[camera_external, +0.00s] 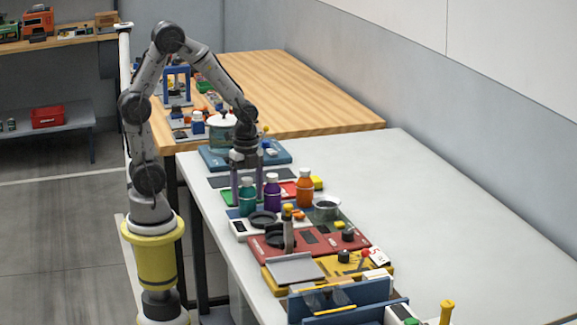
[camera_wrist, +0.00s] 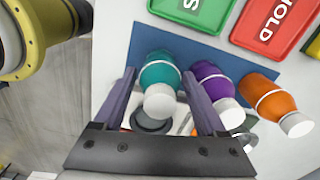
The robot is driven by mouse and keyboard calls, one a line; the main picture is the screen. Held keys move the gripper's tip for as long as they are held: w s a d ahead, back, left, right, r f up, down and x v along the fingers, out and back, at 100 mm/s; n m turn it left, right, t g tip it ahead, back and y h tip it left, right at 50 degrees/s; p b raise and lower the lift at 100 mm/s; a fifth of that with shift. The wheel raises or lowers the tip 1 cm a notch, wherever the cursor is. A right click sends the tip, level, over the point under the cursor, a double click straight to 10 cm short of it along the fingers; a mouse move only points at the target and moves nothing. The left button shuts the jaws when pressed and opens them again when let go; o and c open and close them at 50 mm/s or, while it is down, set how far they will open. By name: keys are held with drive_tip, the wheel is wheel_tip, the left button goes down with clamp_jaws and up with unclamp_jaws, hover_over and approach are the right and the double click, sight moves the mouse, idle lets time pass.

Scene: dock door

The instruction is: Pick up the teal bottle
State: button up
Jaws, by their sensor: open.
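The teal bottle (camera_external: 247,197) stands upright with a white cap, leftmost in a row of bottles on the white table. In the wrist view the teal bottle (camera_wrist: 159,76) shows between the two purple-grey fingers of my gripper (camera_wrist: 158,75). In the external view my gripper (camera_external: 247,188) points down behind the teal bottle, fingers spread to either side of it. The fingers are open, and I see no clear contact. The right finger lies in the gap between the teal bottle and the purple bottle (camera_wrist: 212,84).
The orange bottle (camera_external: 304,189) stands right of the purple bottle (camera_external: 271,194). A green tray (camera_wrist: 197,10) and red tray (camera_wrist: 275,22) lie beyond them. A red board (camera_external: 310,243) and a metal cup (camera_external: 327,209) are nearby. The table's right side is clear.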

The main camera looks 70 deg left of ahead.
clamp_jaws()
drive_tip(key=shift+r, duration=0.2)
